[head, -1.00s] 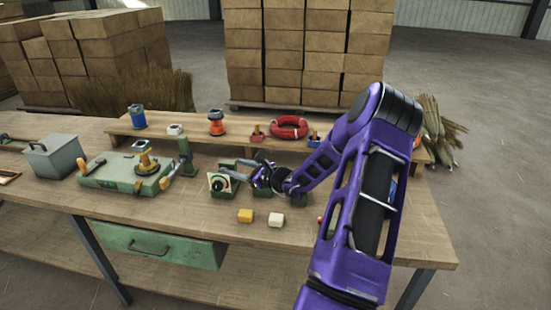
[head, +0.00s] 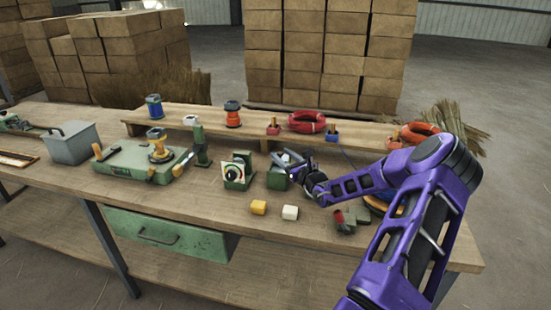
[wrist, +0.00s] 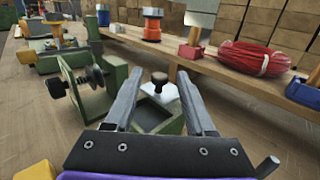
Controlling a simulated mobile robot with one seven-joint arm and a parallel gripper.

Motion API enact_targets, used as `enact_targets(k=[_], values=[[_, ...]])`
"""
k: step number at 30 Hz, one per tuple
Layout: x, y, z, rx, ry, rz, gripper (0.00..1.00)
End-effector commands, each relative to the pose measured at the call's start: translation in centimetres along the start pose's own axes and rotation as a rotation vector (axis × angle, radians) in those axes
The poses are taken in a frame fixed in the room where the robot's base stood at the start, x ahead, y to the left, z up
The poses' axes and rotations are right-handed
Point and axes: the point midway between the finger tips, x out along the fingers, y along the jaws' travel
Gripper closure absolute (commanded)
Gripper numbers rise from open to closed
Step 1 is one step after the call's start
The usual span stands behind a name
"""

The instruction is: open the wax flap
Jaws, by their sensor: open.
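A small green box (head: 277,179) stands on the bench. In the wrist view this box (wrist: 148,116) shows a dark opening and a pale metal plate (wrist: 158,92) with a black knob, which looks like the wax flap. The plate covers only part of the opening from this angle; I cannot tell whether it is hinged open. My gripper (head: 285,158) is over this box, open and empty. In the wrist view my gripper (wrist: 160,76) has a finger on each side of the plate and knob; contact is not clear.
Yellow (head: 258,207) and white (head: 290,212) blocks lie in front. A raised shelf (head: 185,121) with spools and a red coil (head: 306,122) runs behind. Bare bench lies at front left.

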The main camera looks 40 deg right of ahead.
Motion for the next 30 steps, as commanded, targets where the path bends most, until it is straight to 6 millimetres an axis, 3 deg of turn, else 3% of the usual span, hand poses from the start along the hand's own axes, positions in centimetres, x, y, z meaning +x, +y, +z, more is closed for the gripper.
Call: enact_targets(k=[3, 9, 20, 30], values=[[2.2, 0.1, -0.5, 0.001, 0.000, 0.002, 0.45], [4.5, 0.1, -0.2, 0.000, 0.001, 0.001, 0.45], [5.0, 0.0, 0.0, 0.001, 0.002, 0.000, 0.45], [5.0, 0.0, 0.0, 0.001, 0.003, 0.000, 1.00]])
